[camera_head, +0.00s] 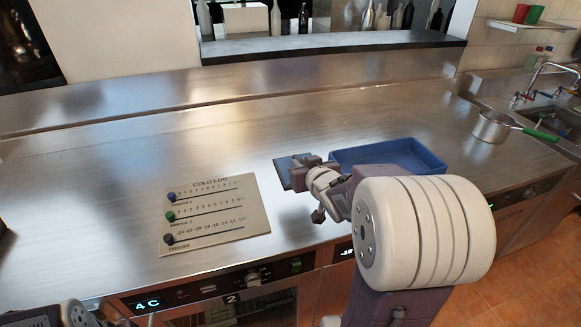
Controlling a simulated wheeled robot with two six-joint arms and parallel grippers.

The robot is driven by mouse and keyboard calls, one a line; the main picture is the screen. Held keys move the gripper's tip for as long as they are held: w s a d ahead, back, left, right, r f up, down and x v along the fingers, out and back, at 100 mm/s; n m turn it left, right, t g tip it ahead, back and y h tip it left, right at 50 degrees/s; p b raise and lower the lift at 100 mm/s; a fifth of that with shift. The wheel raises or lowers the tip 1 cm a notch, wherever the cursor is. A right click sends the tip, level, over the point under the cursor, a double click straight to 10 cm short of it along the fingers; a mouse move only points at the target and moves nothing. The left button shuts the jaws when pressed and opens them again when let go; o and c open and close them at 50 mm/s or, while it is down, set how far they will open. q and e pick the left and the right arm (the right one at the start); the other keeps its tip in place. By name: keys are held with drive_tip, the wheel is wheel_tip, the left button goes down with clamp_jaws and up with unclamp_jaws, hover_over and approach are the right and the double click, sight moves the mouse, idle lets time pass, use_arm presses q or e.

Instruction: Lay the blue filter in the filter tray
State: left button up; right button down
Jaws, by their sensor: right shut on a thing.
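The blue filter (283,174) is a flat grey-blue plate, seen partly behind my right gripper. My right gripper (301,168) is shut on it and holds it at or just above the steel counter; I cannot tell whether it touches. The filter tray (438,168) is a shallow blue tray on the counter, just right of the gripper. My right arm hides the tray's near left part. Only pieces of my left arm show at the bottom left edge; its fingers are out of the picture.
A cold log board (218,238) with three sliders lies left of the gripper. A pot (492,128) with a green handle stands right of the tray, near the sink (555,118). The steel counter (230,140) behind the board is clear.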

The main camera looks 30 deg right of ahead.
sight(284, 161)
drive_tip(key=w+f, duration=0.1)
drive_tip(key=w+f+b, duration=0.1)
drive_tip(key=w+f, duration=0.1)
drive_tip(key=w, duration=0.1)
drive_tip(key=shift+a, duration=0.25)
drive_tip(key=x, duration=0.5)
drive_tip(key=b+x, duration=0.1)
drive_tip(key=x, duration=0.2)
drive_tip(key=shift+f, duration=0.45)
drive_tip(key=shift+w+a, duration=0.1)
drive_tip(key=shift+w, duration=0.1)
wheel_tip(284, 161, down, 3)
drive_tip(key=shift+s+f+b, duration=0.15)
drive_tip(key=shift+b, duration=0.2)
drive_tip(key=shift+f, duration=0.4)
drive_tip(key=shift+r, duration=0.1)
